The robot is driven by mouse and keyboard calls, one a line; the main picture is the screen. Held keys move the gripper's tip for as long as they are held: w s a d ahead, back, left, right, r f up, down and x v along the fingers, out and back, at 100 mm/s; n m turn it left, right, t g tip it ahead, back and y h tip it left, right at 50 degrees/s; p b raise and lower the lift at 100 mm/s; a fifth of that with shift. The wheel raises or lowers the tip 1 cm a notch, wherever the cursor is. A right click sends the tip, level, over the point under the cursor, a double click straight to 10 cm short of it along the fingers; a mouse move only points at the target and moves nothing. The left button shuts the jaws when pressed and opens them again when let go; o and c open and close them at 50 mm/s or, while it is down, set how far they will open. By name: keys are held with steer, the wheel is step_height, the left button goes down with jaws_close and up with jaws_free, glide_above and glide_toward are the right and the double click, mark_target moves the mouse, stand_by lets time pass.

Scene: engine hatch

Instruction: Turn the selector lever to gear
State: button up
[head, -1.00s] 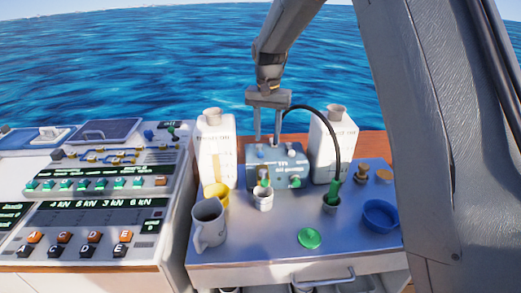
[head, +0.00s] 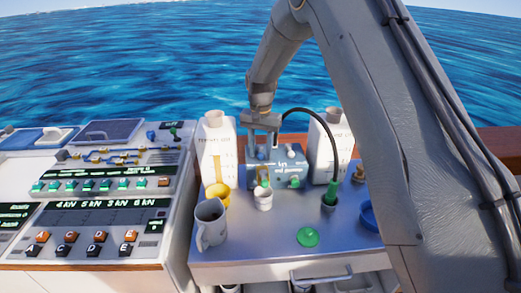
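A small blue-grey box (head: 289,168) with white markings stands at the back of the metal worktop (head: 270,235), between two white jugs. Small fittings show on its front, with green at the lower right (head: 294,182) and a pale yellow-green piece at the lower left (head: 265,177). I cannot tell which part is the selector lever, nor read its position. My gripper (head: 264,151) points down at the box's left upper part, its two fingers apart. The fingertips overlap the box's top in the picture; contact is unclear. I see nothing held between them.
White jugs (head: 216,150) (head: 330,148) flank the box. A grey mug (head: 210,224), yellow cup (head: 217,195) and small white cup (head: 263,199) stand in front. A green lid (head: 307,237) lies forward; a control panel (head: 90,200) is left.

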steer(key=shift+c, duration=0.5)
jaws_close()
steer(key=shift+d, duration=0.1)
steer(key=n, duration=0.1)
steer(key=d+n+b, duration=0.1)
steer(key=n, duration=0.2)
steer(key=shift+w+d+b, duration=0.25)
steer(key=shift+d+b, duration=0.1)
steer(key=shift+d, duration=0.05)
steer(key=shift+w+d+n+b, duration=0.2)
steer(key=shift+d+n+b, duration=0.1)
steer(key=shift+n, duration=0.55)
steer(key=shift+w+d+n+b, duration=0.25)
steer(key=shift+d+n, duration=0.1)
steer(key=shift+n, duration=0.45)
steer(key=shift+w+d+n+b, duration=0.2)
steer(key=shift+d+n, duration=0.1)
steer(key=shift+n, duration=0.55)
steer(key=shift+o, duration=0.5)
jaws_free()
